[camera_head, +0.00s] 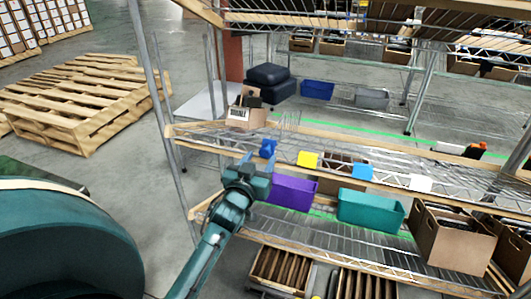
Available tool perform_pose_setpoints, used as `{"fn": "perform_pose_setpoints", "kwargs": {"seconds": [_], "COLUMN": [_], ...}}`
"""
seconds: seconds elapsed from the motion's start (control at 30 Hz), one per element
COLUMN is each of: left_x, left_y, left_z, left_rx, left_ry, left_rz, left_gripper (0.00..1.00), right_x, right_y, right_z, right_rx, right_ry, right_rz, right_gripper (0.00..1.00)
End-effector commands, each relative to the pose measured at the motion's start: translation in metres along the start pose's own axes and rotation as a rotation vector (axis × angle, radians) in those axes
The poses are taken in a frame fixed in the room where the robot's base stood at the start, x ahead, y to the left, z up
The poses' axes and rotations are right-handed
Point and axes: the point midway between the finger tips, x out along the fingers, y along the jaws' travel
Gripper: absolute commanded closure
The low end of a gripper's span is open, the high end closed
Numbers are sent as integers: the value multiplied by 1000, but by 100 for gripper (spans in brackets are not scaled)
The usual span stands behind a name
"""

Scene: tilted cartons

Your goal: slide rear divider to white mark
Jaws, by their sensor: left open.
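My left gripper (262,163) is open at the shelf's front rail, near its left end. A blue piece shows at its tip; I cannot tell whether it is part of the gripper or a tag behind it. The white mark (420,183) is a small white card on the front rail, to the right of the gripper. A yellow card (307,159) and a light blue card (362,171) sit between them. Thin upright wires (289,119) stand behind the gripper on the tilted wire shelf; I cannot tell whether they are the rear divider. My right gripper is not in view.
A small carton (246,116) stands at the shelf's left end. Purple (292,191) and teal bins (370,211) and a brown carton (452,243) fill the shelf below. A metal post (156,100) rises left of the gripper. Wooden pallets (85,98) lie on the floor at left.

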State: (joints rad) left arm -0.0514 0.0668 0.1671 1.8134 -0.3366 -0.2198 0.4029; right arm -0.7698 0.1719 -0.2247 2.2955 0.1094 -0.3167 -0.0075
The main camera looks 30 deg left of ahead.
Motion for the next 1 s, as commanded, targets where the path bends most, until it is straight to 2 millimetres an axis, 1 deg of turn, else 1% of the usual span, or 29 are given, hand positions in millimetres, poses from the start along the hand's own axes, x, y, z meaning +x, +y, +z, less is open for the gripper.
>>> {"fn": "perform_pose_setpoints", "kwargs": {"seconds": [0.03, 0.1, 0.2, 0.3, 0.43, 0.67, 1.0], "left_x": [11, 22, 34, 42, 46, 46, 46], "left_y": [0, 0, 0, 0, 0, 0, 0], "left_z": [0, 0, 0, 0, 0, 0, 1], "left_rx": [1, 0, 0, 0, 0, -1, -1], "left_ry": [1, 2, 1, 0, -1, -1, -1], "left_rz": [0, 0, 0, 0, 1, 1, 1], "left_gripper": [51, 51, 51, 51, 51, 51, 78], "right_x": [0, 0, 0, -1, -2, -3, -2], "right_y": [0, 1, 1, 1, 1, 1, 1], "right_z": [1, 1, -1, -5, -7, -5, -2], "right_rx": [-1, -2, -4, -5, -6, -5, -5], "right_ry": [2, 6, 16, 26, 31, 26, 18], "right_rz": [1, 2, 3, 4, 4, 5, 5], "right_gripper": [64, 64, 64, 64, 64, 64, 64]}}
